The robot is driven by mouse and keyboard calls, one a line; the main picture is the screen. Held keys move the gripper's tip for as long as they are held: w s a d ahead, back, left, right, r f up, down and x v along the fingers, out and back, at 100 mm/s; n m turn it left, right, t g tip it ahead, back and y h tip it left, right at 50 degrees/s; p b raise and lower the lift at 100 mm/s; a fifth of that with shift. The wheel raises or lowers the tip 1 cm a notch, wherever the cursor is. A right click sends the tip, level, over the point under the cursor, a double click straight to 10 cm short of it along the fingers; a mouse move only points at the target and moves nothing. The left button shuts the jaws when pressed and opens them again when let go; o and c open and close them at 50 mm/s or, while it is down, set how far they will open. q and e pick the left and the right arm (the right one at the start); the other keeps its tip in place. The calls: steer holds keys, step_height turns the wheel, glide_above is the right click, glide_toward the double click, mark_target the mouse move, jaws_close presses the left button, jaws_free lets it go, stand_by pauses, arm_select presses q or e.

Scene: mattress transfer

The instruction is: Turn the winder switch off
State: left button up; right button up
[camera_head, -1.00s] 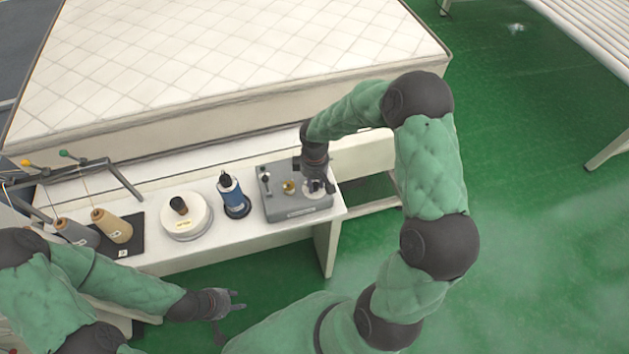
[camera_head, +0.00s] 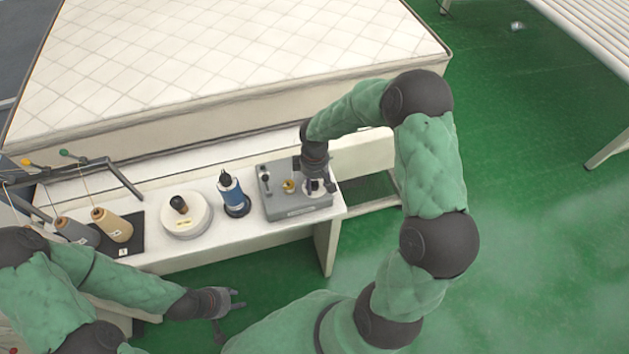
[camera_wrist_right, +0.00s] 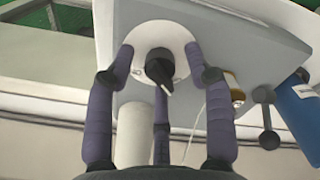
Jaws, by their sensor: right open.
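The winder (camera_head: 290,212) is a grey box at the right end of the white bench. Its switch is a black pointer knob (camera_wrist_right: 160,68) on a round white plate (camera_wrist_right: 172,38), seen in the right wrist view. My right gripper (camera_head: 318,187) is over the plate and hides the knob in the head view. In the wrist view its open fingers (camera_wrist_right: 160,75) stand around the knob, two at the sides and one nearer the middle. Contact with the knob cannot be told. My left gripper (camera_head: 234,300) is in front of the bench, low, with its fingers apart and empty.
A blue bottle-like item (camera_head: 231,191), a round white disc (camera_head: 186,222) with a black knob, and thread cones (camera_head: 112,225) stand left of the winder on the bench (camera_head: 160,262). A quilted mattress (camera_head: 230,45) lies behind. Green floor is open at right.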

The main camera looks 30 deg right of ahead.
mark_target(315, 181)
step_height(315, 181, up, 12)
stand_by(0.5)
stand_by(0.5)
